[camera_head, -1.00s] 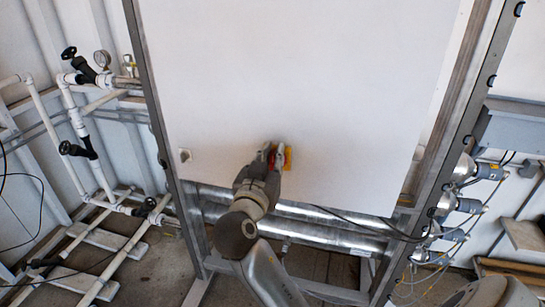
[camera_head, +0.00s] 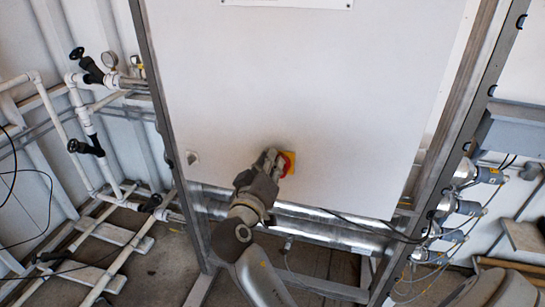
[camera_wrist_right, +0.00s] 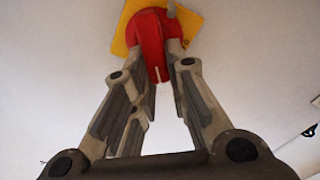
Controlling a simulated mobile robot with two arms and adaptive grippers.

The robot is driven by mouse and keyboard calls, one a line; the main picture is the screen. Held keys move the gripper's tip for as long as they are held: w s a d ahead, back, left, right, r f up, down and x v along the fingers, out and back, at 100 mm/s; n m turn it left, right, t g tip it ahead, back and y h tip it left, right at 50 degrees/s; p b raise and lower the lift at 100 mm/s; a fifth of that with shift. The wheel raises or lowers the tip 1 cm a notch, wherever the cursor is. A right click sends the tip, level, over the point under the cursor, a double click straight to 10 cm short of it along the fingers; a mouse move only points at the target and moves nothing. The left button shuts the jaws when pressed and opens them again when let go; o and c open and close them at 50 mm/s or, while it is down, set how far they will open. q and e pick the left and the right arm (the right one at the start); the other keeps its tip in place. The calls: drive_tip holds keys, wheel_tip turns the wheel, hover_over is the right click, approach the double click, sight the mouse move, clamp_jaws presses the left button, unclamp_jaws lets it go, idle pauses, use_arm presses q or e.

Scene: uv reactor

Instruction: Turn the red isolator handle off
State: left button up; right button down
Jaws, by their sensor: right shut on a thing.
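The red isolator handle (camera_wrist_right: 153,45) sits on a yellow plate (camera_wrist_right: 122,38) on the white cabinet door. In the wrist view it stands between the fingertips of my right gripper (camera_wrist_right: 155,62), which is shut on its lower part. In the head view the handle (camera_head: 288,163) and the yellow plate (camera_head: 292,175) show just right of the right gripper (camera_head: 272,158), which partly hides them. The handle looks tilted in the head view. My left gripper is not in view.
The white cabinet panel (camera_head: 300,90) stands in a grey metal frame. White pipes with black valves (camera_head: 90,148) are at the left. Shiny metal tubes (camera_head: 320,228) run below the panel. Grey fittings and cables (camera_head: 468,208) are at the right.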

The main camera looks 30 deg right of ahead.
drive_tip(key=shift+w+a+f+n+p, duration=0.2)
drive_tip(key=shift+n+p, duration=0.6)
drive_tip(key=shift+n, duration=0.65)
drive_tip(key=shift+w+f+n+p, duration=0.1)
drive_tip(key=shift+f+n+p, duration=0.2)
drive_tip(key=shift+n+p, duration=0.8)
drive_tip(key=shift+w+a+f+n+p, duration=0.1)
drive_tip(key=shift+f+n+p, duration=0.3)
drive_tip(key=shift+n, duration=1.35)
drive_tip(key=c, duration=1.4)
unclamp_jaws()
